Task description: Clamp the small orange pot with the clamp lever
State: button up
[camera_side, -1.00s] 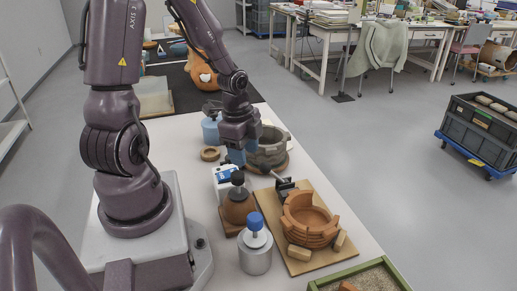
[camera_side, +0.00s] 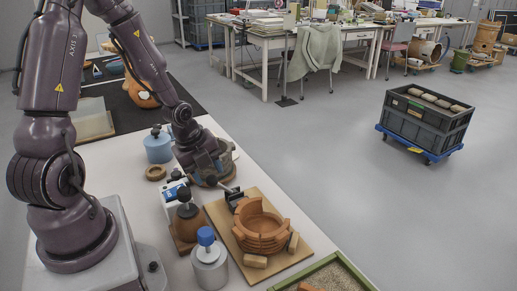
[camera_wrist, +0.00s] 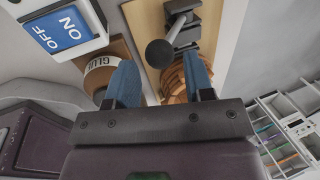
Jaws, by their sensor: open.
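The small orange pot (camera_side: 262,236), built of sherds with a jagged rim, sits on a wooden board (camera_side: 292,262). The black clamp lever (camera_side: 229,190) stands at the pot's far left side, its ball knob pointing toward my gripper (camera_side: 207,178). In the wrist view the round black knob (camera_wrist: 160,53) lies just beyond and between my blue fingertips. My gripper (camera_wrist: 164,80) is open with nothing between the fingers. Part of the orange pot (camera_wrist: 174,82) shows behind the right finger. Whether a finger touches the knob cannot be told.
A brown glue pot (camera_side: 187,222) and a blue ON/OFF box (camera_wrist: 60,32) stand close left of the lever. A grey pot (camera_side: 226,153) stands behind my gripper. A green-edged sand tray (camera_side: 338,266) is at front right.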

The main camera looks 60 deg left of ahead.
aim_at(211, 176)
jog(key=shift+x, duration=1.6)
jog(key=shift+w, duration=0.15)
jog(key=shift+w+r+g, duration=0.35)
jog(key=shift+w+g, duration=0.05)
jog(key=shift+w, duration=0.3)
jog(key=shift+w+r+g, duration=0.4)
jog(key=shift+w, duration=0.25)
jog(key=shift+w+f+g, duration=0.35)
jog(key=shift+w+g, duration=0.5)
jog(key=shift+w, duration=0.7)
jog(key=shift+w+f+g, duration=0.35)
jog(key=shift+w+g, duration=0.45)
jog(key=shift+w, duration=0.7)
jog(key=shift+w+f+g, duration=0.35)
jog(key=shift+w+g, duration=0.5)
jog(key=shift+w, duration=0.7)
jog(key=shift+v, duration=2.8)
jog(key=shift+w, duration=0.1)
